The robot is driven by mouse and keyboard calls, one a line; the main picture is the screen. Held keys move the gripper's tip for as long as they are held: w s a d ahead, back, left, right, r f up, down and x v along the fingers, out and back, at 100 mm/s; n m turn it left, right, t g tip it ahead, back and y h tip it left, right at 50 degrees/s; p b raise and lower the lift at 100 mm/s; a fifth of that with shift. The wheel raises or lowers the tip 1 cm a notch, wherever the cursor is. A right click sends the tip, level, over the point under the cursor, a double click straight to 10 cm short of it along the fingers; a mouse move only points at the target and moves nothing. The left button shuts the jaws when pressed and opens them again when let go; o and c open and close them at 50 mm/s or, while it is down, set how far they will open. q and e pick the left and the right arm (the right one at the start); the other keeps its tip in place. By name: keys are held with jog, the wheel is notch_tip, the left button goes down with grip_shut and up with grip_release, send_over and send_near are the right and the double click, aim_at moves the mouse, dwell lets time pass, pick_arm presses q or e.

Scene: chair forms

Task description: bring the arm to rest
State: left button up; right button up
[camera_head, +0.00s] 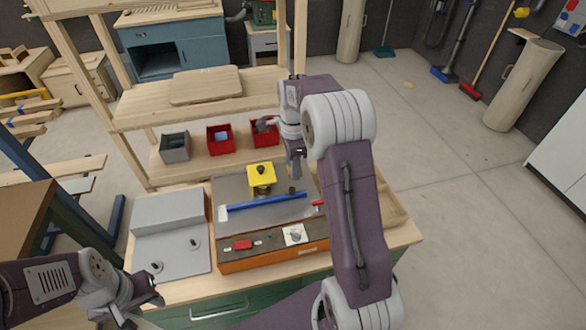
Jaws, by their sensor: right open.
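My right arm rises from the bottom and bends over the bench. Its gripper (296,165) points down above the back right of the work area, open, with nothing seen between its fingers. My left gripper (143,302) is low at the left, over the front left edge of the bench, beside the grey fixture. Its fingers are partly hidden and I cannot tell how far apart they are.
Below the right gripper lies an orange-sided fixture (270,264) with a blue bar (266,201) and a yellow block (262,177). A grey fixture (170,255) stands left of it. Red bins (220,139) and a grey bin (175,148) sit on the wooden shelf behind.

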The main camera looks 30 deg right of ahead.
jog(key=s+a+r+n, duration=0.3)
jog(key=s+a, duration=0.3)
jog(key=a, duration=0.2)
jog(key=s+a+f+n, duration=0.1)
jog(key=s+f+n, duration=0.2)
jog(key=s+n, duration=0.3)
jog(key=s+a+f+n+t, duration=0.1)
jog(key=s+f+n, duration=0.3)
jog(key=n, duration=0.7)
jog(key=s, duration=0.2)
jog(key=shift+s+a, duration=0.3)
jog(key=shift+a, duration=0.05)
jog(key=shift+s, duration=0.1)
jog(key=shift+d, duration=0.1)
